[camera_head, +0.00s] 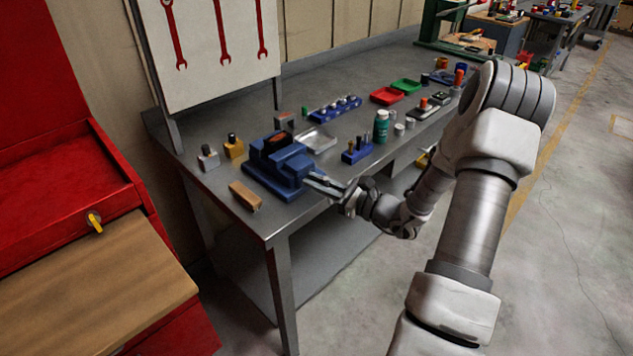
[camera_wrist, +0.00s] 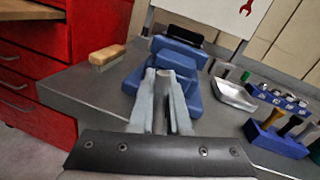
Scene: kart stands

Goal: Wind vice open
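The blue vice (camera_head: 283,168) stands near the front edge of the grey workbench, and it also fills the middle of the wrist view (camera_wrist: 190,52). My gripper (camera_head: 312,180) reaches in from the right, low at the front end of the vice. In the wrist view, the fingertips of my gripper (camera_wrist: 164,78) point at the vice's front and overlap it. The fingers are close together with a narrow gap between them. The vice's handle is not clearly visible, and I cannot tell whether the fingers hold it or only touch the vice.
A wooden-backed brush or block (camera_head: 245,195) lies left of the vice on the workbench (camera_head: 290,215). A metal tray (camera_head: 317,139) and a blue holder with tools (camera_head: 356,151) stand to its right. A green bottle (camera_head: 381,127) is farther right. A red cabinet (camera_head: 60,200) stands at left.

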